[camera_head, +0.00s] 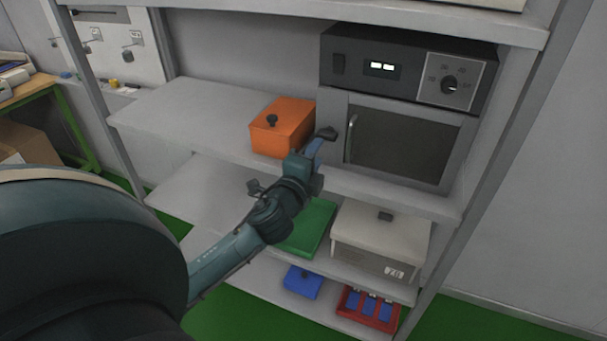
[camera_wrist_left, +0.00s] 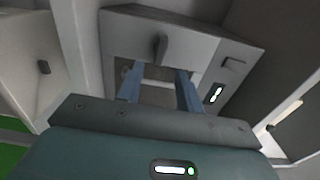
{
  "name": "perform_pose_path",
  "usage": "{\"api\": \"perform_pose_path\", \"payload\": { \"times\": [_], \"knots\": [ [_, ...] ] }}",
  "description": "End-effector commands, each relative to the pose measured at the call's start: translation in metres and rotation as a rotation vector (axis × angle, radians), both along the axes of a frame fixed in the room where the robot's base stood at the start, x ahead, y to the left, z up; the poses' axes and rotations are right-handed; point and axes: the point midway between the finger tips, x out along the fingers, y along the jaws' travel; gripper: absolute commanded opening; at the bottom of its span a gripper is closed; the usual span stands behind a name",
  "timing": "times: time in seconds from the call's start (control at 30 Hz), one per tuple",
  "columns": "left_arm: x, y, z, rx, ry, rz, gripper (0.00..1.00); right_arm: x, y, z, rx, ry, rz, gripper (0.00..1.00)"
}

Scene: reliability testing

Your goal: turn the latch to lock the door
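The oven's door (camera_head: 402,140) is a dark window in a grey frame, flush with the front, with a pale upright handle (camera_head: 351,138) near its left edge. My left gripper (camera_head: 318,145) is at the left side of the oven, beside the door frame. A small dark piece (camera_head: 327,132) shows at its tip; I cannot tell whether this is the latch or a fingertip. In the left wrist view the two blue fingers (camera_wrist_left: 159,88) are apart with nothing clearly held between them. A dark upright knob (camera_wrist_left: 160,47) on a grey surface shows beyond them. My right gripper is out of view.
An orange box (camera_head: 283,127) stands on the same shelf, left of the oven. A green box (camera_head: 308,228), a white box (camera_head: 382,239) and blue and red bins are lower down. The shelf's left end is clear.

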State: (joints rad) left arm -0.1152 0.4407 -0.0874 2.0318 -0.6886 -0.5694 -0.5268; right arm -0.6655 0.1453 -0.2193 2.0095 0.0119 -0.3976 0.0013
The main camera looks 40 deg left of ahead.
Motion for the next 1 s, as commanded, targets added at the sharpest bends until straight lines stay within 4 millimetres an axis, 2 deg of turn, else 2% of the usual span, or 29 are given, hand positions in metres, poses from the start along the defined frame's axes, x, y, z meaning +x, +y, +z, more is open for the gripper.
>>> {"api": "perform_pose_path", "payload": {
  "times": [0.03, 0.2, 0.4, 1.0],
  "knots": [
    [-0.013, -0.004, -0.004, -0.002, 0.003, -0.002, 0.36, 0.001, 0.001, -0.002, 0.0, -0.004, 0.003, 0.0],
    [-0.045, -0.011, -0.003, -0.001, 0.003, 0.0, 0.36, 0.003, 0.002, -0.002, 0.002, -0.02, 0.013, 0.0],
    [-0.064, -0.015, -0.001, 0.0, 0.001, 0.0, 0.36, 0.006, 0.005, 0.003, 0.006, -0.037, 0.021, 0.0],
    [-0.067, -0.016, 0.0, 0.0, 0.001, 0.0, 0.36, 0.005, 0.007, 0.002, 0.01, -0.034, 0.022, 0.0]
  ]
}}
